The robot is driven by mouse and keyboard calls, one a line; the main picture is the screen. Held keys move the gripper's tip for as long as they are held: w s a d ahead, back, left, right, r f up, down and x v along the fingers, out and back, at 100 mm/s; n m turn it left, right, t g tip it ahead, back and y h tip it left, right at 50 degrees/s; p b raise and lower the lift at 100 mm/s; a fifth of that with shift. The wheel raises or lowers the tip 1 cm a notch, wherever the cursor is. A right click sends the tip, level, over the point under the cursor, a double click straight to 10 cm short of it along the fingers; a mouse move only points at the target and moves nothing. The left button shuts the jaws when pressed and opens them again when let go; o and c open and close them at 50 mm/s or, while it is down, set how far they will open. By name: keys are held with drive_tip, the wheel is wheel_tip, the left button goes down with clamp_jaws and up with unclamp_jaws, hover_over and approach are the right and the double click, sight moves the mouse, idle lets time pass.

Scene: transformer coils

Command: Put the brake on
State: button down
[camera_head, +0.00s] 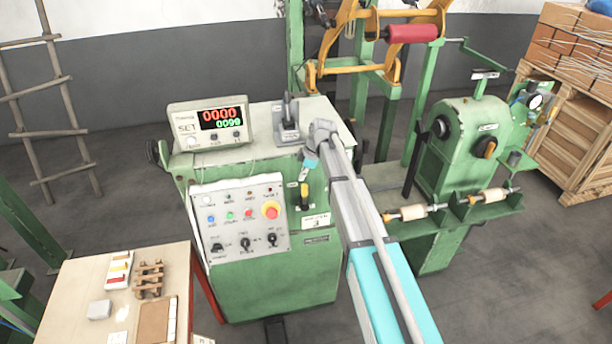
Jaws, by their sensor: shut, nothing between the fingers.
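A lever with a black and yellow grip (304,196) stands on the front of the green winding machine (280,276), right of the button panel. A second, grey lever unit (287,122) with a dark upright handle stands on top of the machine. Which one is the brake cannot be told from the labels. My gripper (305,173) is shut and empty. It points down just above the front lever's grip; whether it touches the lever cannot be told. My wrist hides part of the machine's top right.
A counter display (208,121) reads 0000 and 0099. The button panel (240,216) has a red emergency button (271,210). A wooden table (75,285) with small parts stands front left. A green tailstock machine (468,145) with wooden rollers stands right of my arm.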

sight(303, 194)
drive_tip(key=shift+b+x, duration=2.05)
drive_tip(key=shift+x, duration=0.45)
drive_tip(key=shift+a, duration=0.1)
